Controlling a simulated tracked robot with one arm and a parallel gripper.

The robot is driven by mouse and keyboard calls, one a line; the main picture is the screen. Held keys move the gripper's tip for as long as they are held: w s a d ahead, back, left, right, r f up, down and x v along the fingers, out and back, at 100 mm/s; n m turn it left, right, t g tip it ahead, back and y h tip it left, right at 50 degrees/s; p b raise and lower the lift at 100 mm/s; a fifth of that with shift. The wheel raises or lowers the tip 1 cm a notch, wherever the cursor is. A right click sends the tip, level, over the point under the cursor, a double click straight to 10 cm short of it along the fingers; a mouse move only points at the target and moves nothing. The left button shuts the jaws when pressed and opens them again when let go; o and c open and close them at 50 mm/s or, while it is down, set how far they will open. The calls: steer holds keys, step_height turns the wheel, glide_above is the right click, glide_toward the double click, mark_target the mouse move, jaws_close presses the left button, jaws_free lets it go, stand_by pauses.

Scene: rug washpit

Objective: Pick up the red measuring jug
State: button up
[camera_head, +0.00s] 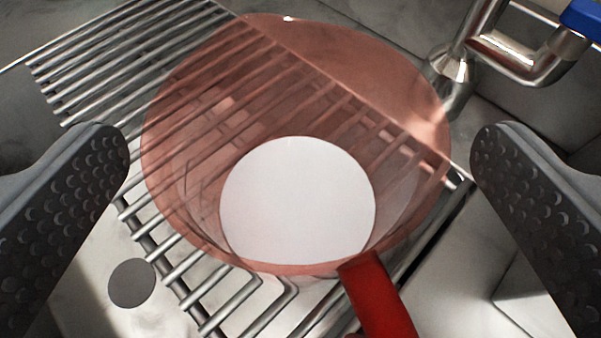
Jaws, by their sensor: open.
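The red measuring jug (190,150) stands in the middle of the view, seen from above. Its walls are see-through red, and a white round shape (297,200) shows at its bottom. Its solid red handle (378,298) points toward the lower right. The jug rests on a metal wire rack (100,72). My gripper (298,165) is open, with one dark textured finger on the left and one on the right. The jug lies between the fingers in the picture, and neither finger is visibly closed on it. The lower end of the handle is cut off by the frame.
A metal pipe or tap (520,58) with a blue part (583,18) stands at the upper right, close to the jug's rim. The rack's bars run under and around the jug. A dark round spot (132,283), perhaps a drain, shows on the pale surface below left.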

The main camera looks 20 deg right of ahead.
steer(key=shift+x, duration=1.5)
steer(key=shift+s+f, duration=0.1)
steer(key=c, duration=1.7)
